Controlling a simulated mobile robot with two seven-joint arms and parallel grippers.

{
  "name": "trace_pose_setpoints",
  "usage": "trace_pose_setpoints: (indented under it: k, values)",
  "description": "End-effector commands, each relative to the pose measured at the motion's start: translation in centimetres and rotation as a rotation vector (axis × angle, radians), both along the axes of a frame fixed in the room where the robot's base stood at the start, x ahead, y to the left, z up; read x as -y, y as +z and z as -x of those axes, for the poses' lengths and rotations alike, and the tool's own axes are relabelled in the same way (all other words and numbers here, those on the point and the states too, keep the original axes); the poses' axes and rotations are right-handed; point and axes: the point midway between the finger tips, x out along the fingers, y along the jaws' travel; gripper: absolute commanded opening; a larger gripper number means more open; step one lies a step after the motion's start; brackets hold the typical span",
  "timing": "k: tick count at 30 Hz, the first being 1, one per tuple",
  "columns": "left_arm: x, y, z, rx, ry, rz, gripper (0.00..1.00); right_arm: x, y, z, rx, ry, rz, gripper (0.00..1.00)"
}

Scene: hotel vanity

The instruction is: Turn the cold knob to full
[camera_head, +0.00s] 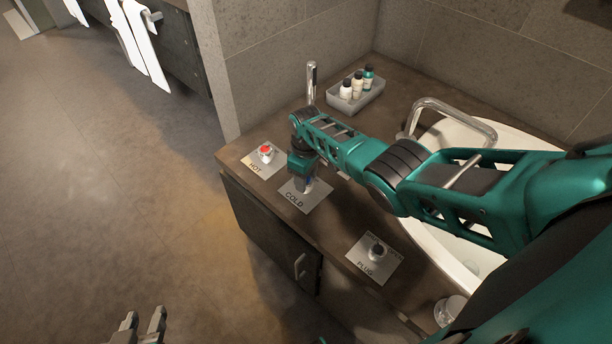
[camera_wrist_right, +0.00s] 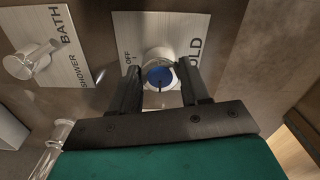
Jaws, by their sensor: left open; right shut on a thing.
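The cold knob (camera_wrist_right: 160,77), silver with a blue cap, stands on a metal plate (camera_wrist_right: 202,22) marked COLD and OFF. My right gripper (camera_wrist_right: 160,72) is shut on the knob, one finger on each side. In the head view the COLD plate (camera_head: 315,197) lies near the counter's front edge. There my right gripper (camera_head: 303,182) reaches down over the plate and mostly hides the knob. How far the knob is turned I cannot tell. My left gripper (camera_head: 140,326) is open and empty, low at the bottom left, in front of the cabinet and away from it.
A BATH/SHOWER knob (camera_wrist_right: 35,60) is close by. A tray (camera_head: 362,101) of bottles and a faucet (camera_head: 452,110) with basin stand behind.

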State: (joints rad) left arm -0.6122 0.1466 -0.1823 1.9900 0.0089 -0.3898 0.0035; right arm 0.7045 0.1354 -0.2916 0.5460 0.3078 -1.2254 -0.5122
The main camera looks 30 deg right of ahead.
Motion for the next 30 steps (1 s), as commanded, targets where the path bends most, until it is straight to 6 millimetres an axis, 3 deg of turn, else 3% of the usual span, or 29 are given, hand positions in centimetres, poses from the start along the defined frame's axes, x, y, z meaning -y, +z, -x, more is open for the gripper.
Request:
trace_pose_setpoints:
  k: [6,7,14,23,30]
  values:
    - [0.0,0.0,0.0,0.000,0.000,0.000,0.43,0.0,-0.1,0.1,-0.004,0.003,0.001,0.15]
    - [0.0,0.0,0.0,0.000,0.000,0.000,0.43,0.0,-0.1,0.1,-0.004,0.003,0.001,0.48]
    - [0.0,0.0,0.0,0.000,0.000,0.000,0.43,0.0,-0.1,0.1,-0.002,0.001,0.000,0.70]
    - [0.0,0.2,0.0,0.000,0.000,0.000,0.43,0.0,0.3,0.0,0.000,0.000,0.000,0.71]
    - [-0.4,2.2,0.1,0.009,0.004,-0.011,0.43,0.0,3.9,0.0,0.003,0.000,0.001,0.71]
